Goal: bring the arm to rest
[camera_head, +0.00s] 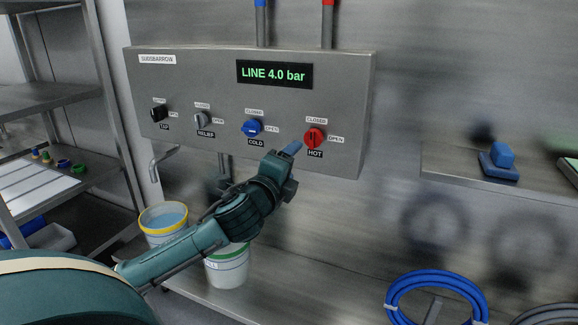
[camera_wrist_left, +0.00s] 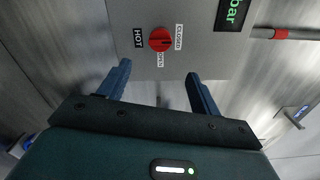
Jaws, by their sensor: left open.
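My left gripper (camera_head: 292,152) is open in front of the metal control panel (camera_head: 190,70), just below and left of the red HOT knob (camera_head: 315,137). In the left wrist view its two blue fingers (camera_wrist_left: 160,88) are apart with nothing between them, and the red knob (camera_wrist_left: 160,39) lies beyond the fingertips, apart from them. The blue COLD knob (camera_head: 252,128), the grey RELIEF knob (camera_head: 202,120) and the black TAP knob (camera_head: 158,113) sit in a row to the left. The display (camera_head: 274,74) reads LINE 4.0 bar. My right gripper is not in view.
A yellow-rimmed bucket (camera_head: 164,221) and a green-rimmed white bucket (camera_head: 227,268) stand below the panel. A coiled blue hose (camera_head: 437,296) is at lower right. A shelf at right holds a blue object (camera_head: 499,161). A metal rack (camera_head: 60,99) stands at left.

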